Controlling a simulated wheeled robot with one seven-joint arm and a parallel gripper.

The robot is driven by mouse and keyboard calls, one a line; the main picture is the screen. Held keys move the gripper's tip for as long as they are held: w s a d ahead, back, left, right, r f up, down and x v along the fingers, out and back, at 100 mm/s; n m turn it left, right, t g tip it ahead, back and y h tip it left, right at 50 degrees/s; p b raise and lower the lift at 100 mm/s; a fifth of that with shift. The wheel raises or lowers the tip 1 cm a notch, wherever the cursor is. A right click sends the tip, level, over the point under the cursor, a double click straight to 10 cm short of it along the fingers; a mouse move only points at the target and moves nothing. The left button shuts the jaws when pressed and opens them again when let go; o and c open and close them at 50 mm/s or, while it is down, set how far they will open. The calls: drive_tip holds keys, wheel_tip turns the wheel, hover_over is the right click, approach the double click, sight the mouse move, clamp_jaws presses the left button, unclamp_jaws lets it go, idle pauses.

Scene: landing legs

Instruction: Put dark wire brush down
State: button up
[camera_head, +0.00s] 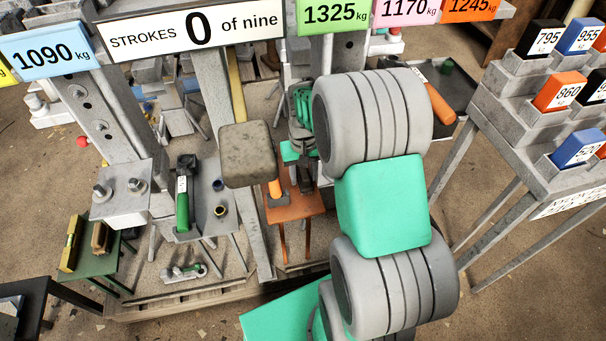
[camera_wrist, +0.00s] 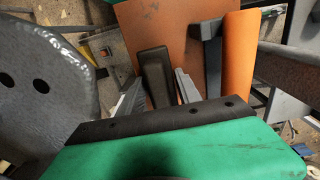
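A dark, long block with a rounded end, which looks like the dark wire brush (camera_wrist: 155,75), shows in the wrist view over an orange plate. My gripper (camera_wrist: 160,85) has one finger on each side of it. A narrow gap seems to show by the right finger; I cannot tell whether the fingers touch the block, or whether it rests on the plate. In the head view my gripper (camera_head: 300,150) is partly hidden by my arm, above the orange stand (camera_head: 305,205).
An orange-handled tool (camera_wrist: 240,55) with a dark part lies beside the block. A dark grey piece with two holes (camera_wrist: 40,90) is close on the left. A green-handled tool (camera_head: 182,205) lies on a grey stand. A table with numbered blocks (camera_head: 520,110) stands at the right.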

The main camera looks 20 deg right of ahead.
sight(303, 169)
drive_tip(key=o, duration=0.3)
drive_tip(key=shift+o, duration=0.2)
wheel_tip(303, 169, up, 7)
drive_tip(key=shift+r+p, duration=0.1)
drive_tip(key=shift+p, duration=0.85)
drive_tip(key=s+a+r+n+t, duration=0.1)
drive_tip(key=s+a+r, duration=0.2)
drive_tip(key=s, duration=0.3)
drive_tip(key=s+a+r+n+t, duration=0.1)
drive_tip(key=s+a+r, duration=0.3)
drive_tip(key=s+a, duration=0.2)
drive_tip(key=shift+s+a+r, duration=0.25)
drive_tip(key=shift+s, duration=0.25)
drive_tip(key=shift+a, duration=0.1)
